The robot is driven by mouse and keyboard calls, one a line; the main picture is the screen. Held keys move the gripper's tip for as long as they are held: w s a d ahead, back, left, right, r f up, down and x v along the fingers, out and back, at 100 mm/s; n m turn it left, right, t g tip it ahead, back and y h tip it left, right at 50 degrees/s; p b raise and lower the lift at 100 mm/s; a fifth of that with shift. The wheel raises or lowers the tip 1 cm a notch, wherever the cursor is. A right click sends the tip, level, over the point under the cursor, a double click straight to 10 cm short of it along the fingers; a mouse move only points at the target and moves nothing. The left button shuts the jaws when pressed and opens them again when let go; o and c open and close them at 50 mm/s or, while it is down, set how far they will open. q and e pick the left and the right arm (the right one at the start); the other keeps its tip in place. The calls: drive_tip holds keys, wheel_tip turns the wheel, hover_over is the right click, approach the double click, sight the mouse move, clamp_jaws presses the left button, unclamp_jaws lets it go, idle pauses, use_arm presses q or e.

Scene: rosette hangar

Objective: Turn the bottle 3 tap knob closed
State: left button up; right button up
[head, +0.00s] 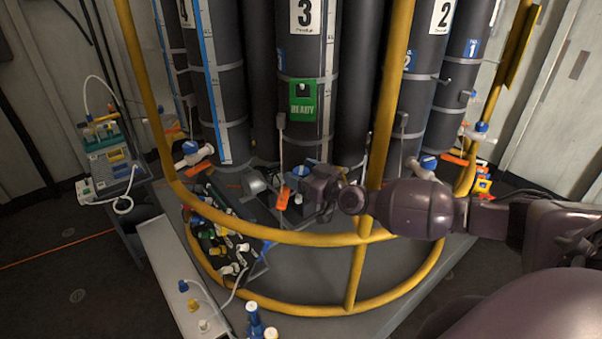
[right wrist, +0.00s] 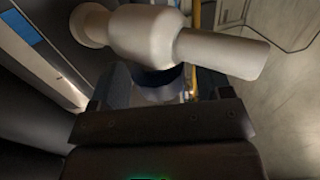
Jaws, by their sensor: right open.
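Bottle 3 (head: 305,60) is a tall dark grey cylinder with a "3" label, standing in the middle of the rack in the head view. Its tap is at its foot; a bit of the blue tap knob (head: 300,170) shows just beside my right gripper (head: 318,192), which hides most of the tap. In the right wrist view the white tap body (right wrist: 150,35) lies across the top, in front of the fingers. The dark blue knob (right wrist: 158,80) shows below it, between the two open fingers; I cannot tell whether they touch it. My left gripper is not in view.
A yellow rail (head: 362,238) curves around the rack, and my right arm reaches across it close to an upright. A green READY tag (head: 303,97) hangs on bottle 3. A tray of small fittings (head: 222,240) stands to the left. An orange tag (head: 283,198) hangs beside my gripper.

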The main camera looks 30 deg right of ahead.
drive_tip(key=shift+w, duration=0.15)
drive_tip(key=c, duration=0.9)
